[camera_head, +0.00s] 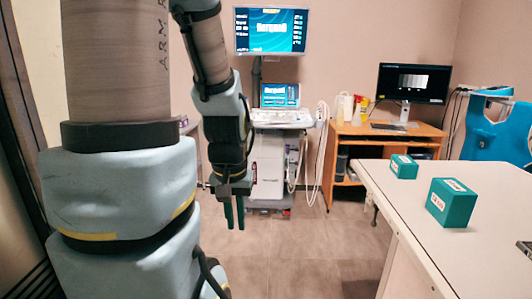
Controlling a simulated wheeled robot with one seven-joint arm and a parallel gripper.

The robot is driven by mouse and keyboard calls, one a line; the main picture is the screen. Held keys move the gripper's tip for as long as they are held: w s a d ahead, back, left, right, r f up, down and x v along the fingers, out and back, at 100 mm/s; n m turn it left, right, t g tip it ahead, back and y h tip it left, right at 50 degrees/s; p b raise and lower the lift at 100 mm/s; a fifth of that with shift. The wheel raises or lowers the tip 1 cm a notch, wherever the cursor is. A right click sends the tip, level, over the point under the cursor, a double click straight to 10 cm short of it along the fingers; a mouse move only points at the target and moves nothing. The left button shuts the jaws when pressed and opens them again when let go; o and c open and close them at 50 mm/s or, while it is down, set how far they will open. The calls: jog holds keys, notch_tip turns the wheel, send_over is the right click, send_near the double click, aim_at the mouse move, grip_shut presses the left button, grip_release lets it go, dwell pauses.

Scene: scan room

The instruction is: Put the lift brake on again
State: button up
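I cannot pick out a lift brake in the head view. My gripper (235,224) hangs from the arm at the left of centre, pointing down over the floor. Its two green fingers are parallel with a narrow gap between them, and nothing shows in the gap. Behind it and to the right stands a scanner cart (270,170) with a keyboard panel (283,118), a small screen (280,95) and a large upper screen (270,31). The gripper looks clear of the cart. My arm hides part of the left side.
A white table (400,212) at the right bears two green boxes, one larger (452,205) and one smaller (403,167), and a dark item (524,247). A wooden desk (385,130) with a monitor (413,83) and a blue chair (495,130) stand behind. Floor (310,250) is clear between.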

grip_shut()
dwell(0.8)
